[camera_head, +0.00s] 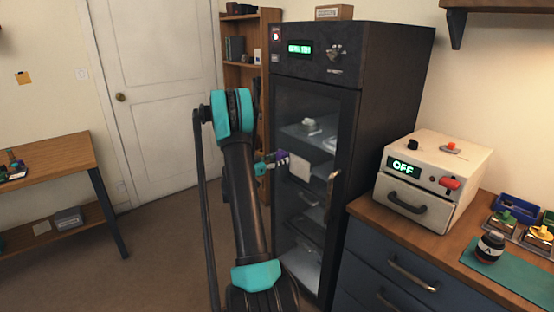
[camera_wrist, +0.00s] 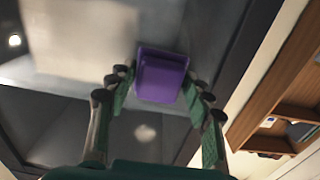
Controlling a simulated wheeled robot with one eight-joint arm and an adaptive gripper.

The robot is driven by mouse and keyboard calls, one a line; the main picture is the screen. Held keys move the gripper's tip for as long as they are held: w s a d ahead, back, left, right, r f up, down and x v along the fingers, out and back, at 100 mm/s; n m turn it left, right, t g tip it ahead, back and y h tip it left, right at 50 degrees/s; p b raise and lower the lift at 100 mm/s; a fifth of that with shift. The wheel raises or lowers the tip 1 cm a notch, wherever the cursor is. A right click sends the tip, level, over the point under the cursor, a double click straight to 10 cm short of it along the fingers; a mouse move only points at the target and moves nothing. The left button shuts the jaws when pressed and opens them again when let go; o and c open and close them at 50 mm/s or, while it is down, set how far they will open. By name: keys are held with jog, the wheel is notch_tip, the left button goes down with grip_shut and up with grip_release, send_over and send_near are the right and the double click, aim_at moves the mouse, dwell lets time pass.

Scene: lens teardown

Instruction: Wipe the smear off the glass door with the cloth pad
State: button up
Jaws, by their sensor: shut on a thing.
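The purple cloth pad (camera_wrist: 162,75) is between the fingers of my gripper (camera_wrist: 160,90) in the wrist view. In the head view, my gripper (camera_head: 273,163) is in front of the glass door (camera_head: 312,115) with the purple pad (camera_head: 284,155) at its tip. A pale, squarish smear (camera_head: 300,168) shows on the glass just right of the pad. In the wrist view, the smear (camera_wrist: 75,45) is a broad whitish patch left of the pad. I cannot tell whether the pad touches the glass.
The door belongs to a tall dark cabinet (camera_head: 390,85); its handle (camera_head: 331,190) stands out on the door's right side. A worktop at right holds a white box reading OFF (camera_head: 430,180) and a black jar (camera_head: 490,247). A wooden shelf (camera_head: 240,75) stands left of the cabinet.

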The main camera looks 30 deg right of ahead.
aim_at(299, 164)
jog(key=shift+s+d, duration=0.2)
jog(key=shift+s, duration=1.45)
jog(key=shift+s+d, duration=0.15)
jog(key=shift+s, duration=1.55)
jog(key=shift+s+d, duration=0.2)
jog(key=shift+s, duration=1.45)
jog(key=a, duration=0.6)
jog(key=shift+s, duration=0.2)
jog(key=shift+a, duration=0.1)
jog(key=a, duration=0.2)
jog(key=shift+s+a, duration=0.1)
jog(key=shift+a, duration=0.3)
jog(key=w+f, duration=0.3)
jog(key=w, duration=0.4)
jog(key=shift+w+d+f, duration=0.1)
jog(key=shift+d, duration=1.45)
jog(key=shift+w+d, duration=0.1)
jog(key=shift+d, duration=1.45)
